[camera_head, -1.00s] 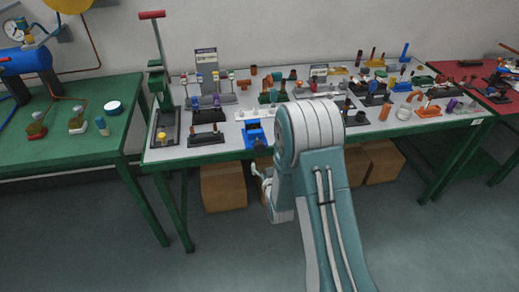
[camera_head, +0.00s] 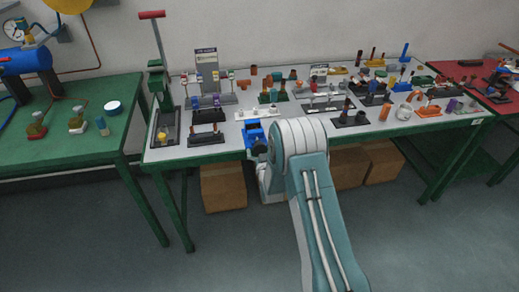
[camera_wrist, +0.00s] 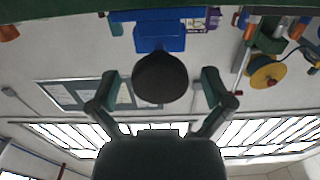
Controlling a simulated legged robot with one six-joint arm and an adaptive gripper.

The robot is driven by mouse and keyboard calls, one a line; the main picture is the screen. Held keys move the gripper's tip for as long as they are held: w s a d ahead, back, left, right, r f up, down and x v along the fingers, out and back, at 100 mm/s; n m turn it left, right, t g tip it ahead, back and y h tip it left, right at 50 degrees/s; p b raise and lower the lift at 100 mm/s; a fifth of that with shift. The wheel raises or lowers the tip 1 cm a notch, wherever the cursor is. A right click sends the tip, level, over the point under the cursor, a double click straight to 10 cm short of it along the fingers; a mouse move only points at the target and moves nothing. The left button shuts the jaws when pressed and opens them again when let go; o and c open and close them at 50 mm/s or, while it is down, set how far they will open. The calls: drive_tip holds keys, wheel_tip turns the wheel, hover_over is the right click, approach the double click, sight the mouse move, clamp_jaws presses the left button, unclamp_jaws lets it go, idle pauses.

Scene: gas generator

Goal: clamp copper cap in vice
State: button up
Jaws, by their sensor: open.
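The blue vice (camera_head: 255,134) sits at the front edge of the middle table, with its dark round handle knob (camera_head: 259,148) facing me. In the wrist view the vice (camera_wrist: 160,32) is at the top centre, and the knob (camera_wrist: 160,78) hangs in front of it. My gripper (camera_wrist: 160,88) is open, with one finger on each side of the knob and visible gaps to both. In the head view my arm hides most of the gripper. Several copper-coloured pieces stand on the table, but I cannot tell which is the copper cap. The vice jaws' contents are unclear.
A lever press (camera_head: 160,92) stands left of the vice. Racks of small parts (camera_head: 207,137) and a white tray (camera_head: 261,113) crowd the tabletop around it. Cardboard boxes (camera_head: 222,187) lie beneath. The floor in front is clear.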

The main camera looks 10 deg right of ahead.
drive_tip(key=shift+w, duration=0.25)
drive_tip(key=shift+c, duration=0.3)
drive_tip(key=c, duration=1)
drive_tip(key=shift+c, duration=0.2)
drive_tip(key=m, duration=0.4)
drive_tip(key=shift+a+m, duration=0.1)
drive_tip(key=shift+m, duration=0.2)
drive_tip(key=m, duration=0.4)
drive_tip(key=shift+r+m, duration=0.1)
drive_tip(key=shift+m, duration=0.2)
